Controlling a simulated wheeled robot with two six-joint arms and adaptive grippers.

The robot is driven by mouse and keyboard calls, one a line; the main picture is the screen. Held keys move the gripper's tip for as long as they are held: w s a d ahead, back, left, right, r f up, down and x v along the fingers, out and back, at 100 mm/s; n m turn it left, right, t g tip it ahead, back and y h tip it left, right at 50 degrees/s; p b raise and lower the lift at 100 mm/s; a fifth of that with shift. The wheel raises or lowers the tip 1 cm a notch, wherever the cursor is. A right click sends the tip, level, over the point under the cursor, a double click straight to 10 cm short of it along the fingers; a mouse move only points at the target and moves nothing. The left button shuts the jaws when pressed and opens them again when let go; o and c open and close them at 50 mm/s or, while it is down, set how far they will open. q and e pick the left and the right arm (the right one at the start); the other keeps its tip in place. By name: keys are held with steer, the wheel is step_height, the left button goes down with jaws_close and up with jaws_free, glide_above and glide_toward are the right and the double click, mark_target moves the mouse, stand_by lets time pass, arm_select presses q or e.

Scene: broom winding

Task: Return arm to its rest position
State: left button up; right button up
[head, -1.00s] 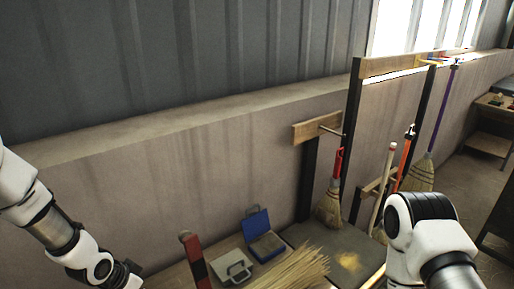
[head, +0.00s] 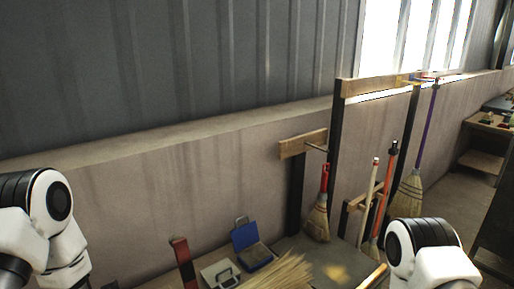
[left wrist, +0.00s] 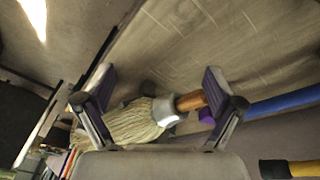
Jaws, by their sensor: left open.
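My left arm (head: 45,225) is folded at the left edge of the head view, and its gripper is outside that view. In the left wrist view my left gripper (left wrist: 158,84) has its two fingers wide apart. A pale bristle or mop head (left wrist: 132,122) with a grey collar and a wooden handle shows behind the fingers; I cannot tell its distance, but no finger is closed on it. My right arm (head: 430,252) shows at the lower right of the head view, and its gripper is not visible.
A bundle of straw (head: 280,272) lies on the bench, near a blue open box (head: 250,245) and a grey box (head: 221,272). A red post (head: 183,262) stands left of them. Several brooms, including a red-handled one (head: 318,218), stand or hang by the wooden rack (head: 375,86).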

arm_select(q)
steer(key=s+f+n+g+y, duration=0.1)
steer(key=s+f, duration=0.2)
steer(key=s, duration=0.4)
steer(key=s+f+n+g+y, duration=0.1)
steer(key=s+f+n, duration=0.15)
steer(key=s, duration=0.35)
step_height(320, 180, down, 10)
steer(key=s+b, duration=0.2)
steer(key=b, duration=0.8)
steer(key=shift+a+f, duration=0.1)
